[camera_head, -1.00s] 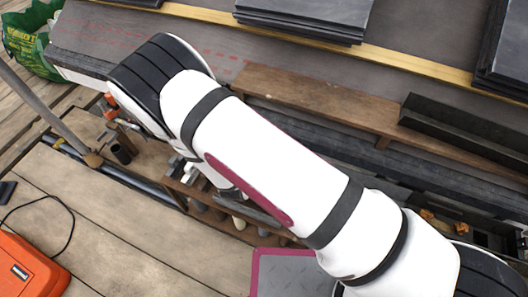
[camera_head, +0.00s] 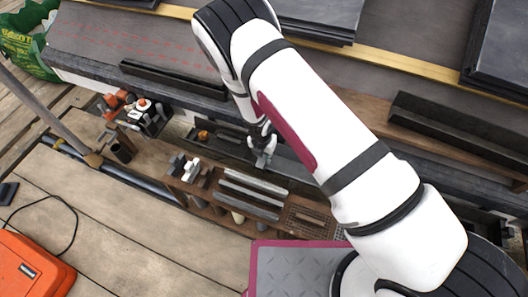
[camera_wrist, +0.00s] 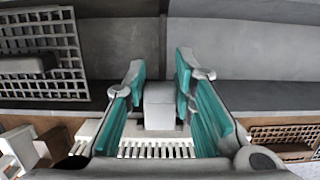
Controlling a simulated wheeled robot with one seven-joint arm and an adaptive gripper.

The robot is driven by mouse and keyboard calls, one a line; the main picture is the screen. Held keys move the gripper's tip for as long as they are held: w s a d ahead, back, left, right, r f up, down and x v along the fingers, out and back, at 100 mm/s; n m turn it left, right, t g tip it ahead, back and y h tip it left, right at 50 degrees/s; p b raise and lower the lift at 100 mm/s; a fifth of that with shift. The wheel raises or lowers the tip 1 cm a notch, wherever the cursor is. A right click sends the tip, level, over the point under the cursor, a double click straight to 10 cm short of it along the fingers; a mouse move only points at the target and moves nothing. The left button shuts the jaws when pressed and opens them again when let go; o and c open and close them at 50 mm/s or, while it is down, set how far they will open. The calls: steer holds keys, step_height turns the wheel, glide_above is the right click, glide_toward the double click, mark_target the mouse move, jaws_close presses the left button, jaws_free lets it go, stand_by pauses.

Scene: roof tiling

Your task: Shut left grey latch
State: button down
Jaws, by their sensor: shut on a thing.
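My gripper (camera_head: 262,150) is over the dark trough behind the wooden tool rack, in the middle of the head view. In the wrist view its teal-padded fingers (camera_wrist: 160,78) stand on either side of a pale grey block (camera_wrist: 158,106), and they are shut on it. A white comb-like strip (camera_wrist: 155,150) lies below the block in that view; I cannot tell whether the two are joined. I cannot make out a left grey latch for sure. A small orange part (camera_head: 203,134) sits at the left of the trough. My arm hides part of the trough.
The wooden rack (camera_head: 215,205) holds grey bars and small blocks. Orange and black tools (camera_head: 140,110) stand to the left. A dark rail (camera_head: 172,80) lies on the roof slope. Slate stacks (camera_head: 320,15) lie at the back. An orange case (camera_head: 30,265) is at lower left.

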steer(key=shift+f+g+y+p, duration=0.3)
steer(key=shift+f+g+p, duration=0.1)
steer(key=shift+g, duration=0.3)
steer(key=shift+f, duration=0.1)
steer(key=c, duration=1.3)
jaws_free()
step_height(320, 180, up, 12)
steer(key=shift+w, duration=0.1)
